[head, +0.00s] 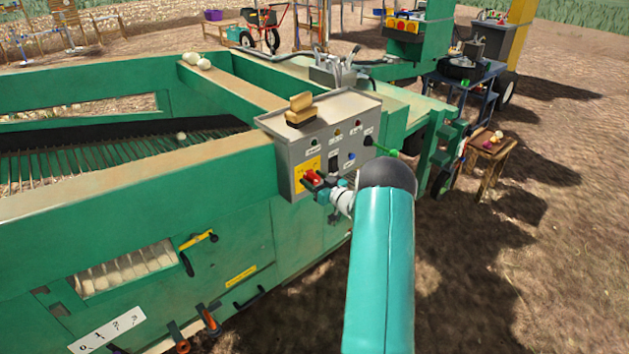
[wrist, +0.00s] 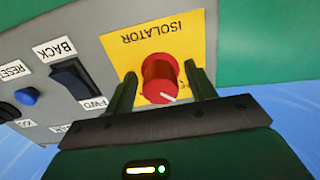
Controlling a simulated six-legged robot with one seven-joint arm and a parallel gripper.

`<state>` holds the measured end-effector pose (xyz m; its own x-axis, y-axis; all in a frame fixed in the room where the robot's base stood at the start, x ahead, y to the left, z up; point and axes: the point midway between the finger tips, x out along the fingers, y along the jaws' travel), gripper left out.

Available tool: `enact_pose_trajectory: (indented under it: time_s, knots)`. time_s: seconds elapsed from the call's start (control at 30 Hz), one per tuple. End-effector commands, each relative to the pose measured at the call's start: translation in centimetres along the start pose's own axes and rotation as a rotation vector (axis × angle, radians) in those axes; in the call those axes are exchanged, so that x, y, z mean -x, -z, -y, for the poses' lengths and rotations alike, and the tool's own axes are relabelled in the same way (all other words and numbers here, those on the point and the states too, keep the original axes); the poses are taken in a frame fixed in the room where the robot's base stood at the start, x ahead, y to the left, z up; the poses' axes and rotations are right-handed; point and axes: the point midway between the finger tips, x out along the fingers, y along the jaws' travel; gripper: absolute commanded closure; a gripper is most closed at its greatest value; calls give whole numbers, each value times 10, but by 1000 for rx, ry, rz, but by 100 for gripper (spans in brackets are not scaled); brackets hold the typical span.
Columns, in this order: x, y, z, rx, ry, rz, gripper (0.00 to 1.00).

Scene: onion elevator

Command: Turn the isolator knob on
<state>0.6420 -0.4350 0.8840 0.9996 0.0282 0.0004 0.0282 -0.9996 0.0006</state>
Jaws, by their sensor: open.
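The isolator knob is a red round knob (wrist: 160,80) with a white pointer line, on a yellow plate (wrist: 178,40) marked ISOLATOR, upside down in the wrist view. In the head view the red knob (head: 314,175) shows on the lower left of the grey control box (head: 290,150). My gripper (wrist: 163,88) is open, with one dark green finger on each side of the knob. Small gaps seem to show between the fingers and the knob; contact cannot be told. The pointer line slants toward the lower right in the wrist view.
A black BACK/FWD rocker switch (wrist: 75,83) and a blue RESET button (wrist: 26,95) sit left of the knob in the wrist view. A tan block (head: 300,110) lies on the box top. The green machine (head: 150,215) surrounds the box; open dirt lies right.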

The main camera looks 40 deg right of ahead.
Motion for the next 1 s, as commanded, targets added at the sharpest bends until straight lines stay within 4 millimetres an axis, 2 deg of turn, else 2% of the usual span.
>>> enact_pose_trajectory:
  time_s: [0.13, 0.3, 0.37, 0.67, 1.0]
  knots:
    - [0, 0, 0, 0, 0, 0, 47]
    - [0, 0, 0, 0, 0, 0, 80]
    - [0, 0, 0, 0, 0, 0, 90]
    - [1, 0, 0, -26, 1, 0, 89]
    - [1, 0, 0, -206, 0, -1, 89]
